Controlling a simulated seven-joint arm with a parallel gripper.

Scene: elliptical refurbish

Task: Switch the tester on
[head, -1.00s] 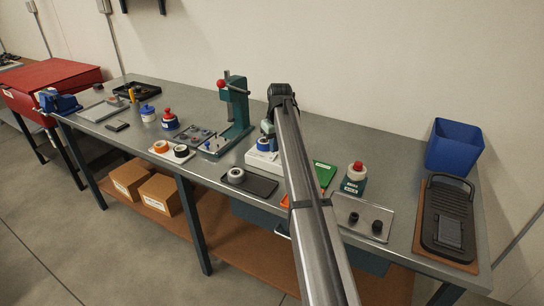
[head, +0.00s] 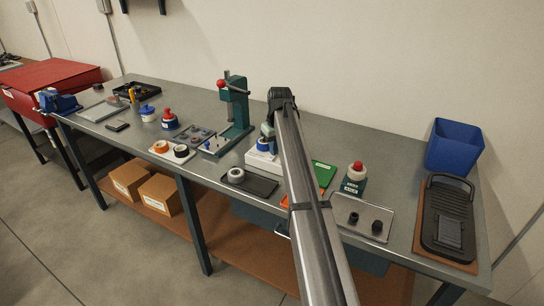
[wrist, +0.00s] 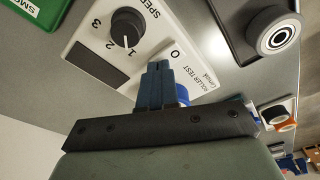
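The tester is a white box marked "ROLLER TEST" (wrist: 203,72), seen close up in the wrist view; it also shows in the head view (head: 262,160), partly behind my arm. A black round knob (wrist: 125,28) with a white pointer line sits on its face, beside the numbers 1, 2, 3 and the word "SPEED". A "0" is printed near my fingertips. My gripper (wrist: 158,68) has its dark blue fingers together, with nothing visible between them, over the tester beside the knob. A blue round part (wrist: 182,94) shows behind the fingers. The fingers hide part of the face, and contact cannot be told.
A dark tray (head: 262,187) with a grey-white roller (head: 236,175) lies left of the tester. A green tray (head: 324,172) lies to its right.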

